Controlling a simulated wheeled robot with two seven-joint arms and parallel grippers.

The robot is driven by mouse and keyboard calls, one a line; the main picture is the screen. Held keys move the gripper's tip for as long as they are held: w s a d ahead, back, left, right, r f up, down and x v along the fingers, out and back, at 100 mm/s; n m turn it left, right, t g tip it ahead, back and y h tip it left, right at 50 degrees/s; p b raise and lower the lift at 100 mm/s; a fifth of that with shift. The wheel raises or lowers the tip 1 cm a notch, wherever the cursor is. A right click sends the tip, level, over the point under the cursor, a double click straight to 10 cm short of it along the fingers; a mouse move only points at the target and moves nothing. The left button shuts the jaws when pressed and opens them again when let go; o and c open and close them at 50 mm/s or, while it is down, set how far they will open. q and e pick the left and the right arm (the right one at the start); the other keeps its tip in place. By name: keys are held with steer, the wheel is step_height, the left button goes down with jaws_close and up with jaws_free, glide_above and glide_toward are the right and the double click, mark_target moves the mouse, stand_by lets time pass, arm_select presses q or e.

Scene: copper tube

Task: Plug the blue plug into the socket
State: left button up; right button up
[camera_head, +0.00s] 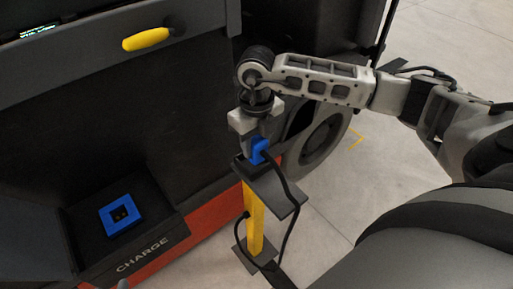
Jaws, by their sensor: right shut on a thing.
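The blue plug (259,151) is at the top of a yellow post, just above or on its dark plate; I cannot tell whether it touches. My right gripper (259,133) points down and is shut on the plug from above. A black cable runs from the plug down beside the post. The socket (121,214) is a blue square frame with dark holes, on a dark sloped panel marked CHARGE at the lower left, well to the left of the plug.
The yellow post (254,217) carries a dark plate (272,191) and stands on a dark foot on the pale floor. A large dark machine (110,120) with a yellow handle (146,39), red lower strip and wheel (322,140) fills the left and back.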

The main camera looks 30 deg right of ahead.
steer(key=s+a+r, duration=0.6)
steer(key=a+r, duration=0.4)
steer(key=a, duration=0.2)
steer(key=shift+s+a, duration=0.2)
steer(key=shift+s, duration=0.1)
steer(key=shift+f, duration=0.1)
steer(key=w+d+n, duration=0.2)
steer(key=n, duration=1.5)
steer(key=w+d+f+n, duration=0.1)
steer(key=d+n, duration=0.2)
steer(key=n, duration=1.5)
steer(key=shift+w+d+f, duration=0.15)
steer(key=shift+w, duration=0.2)
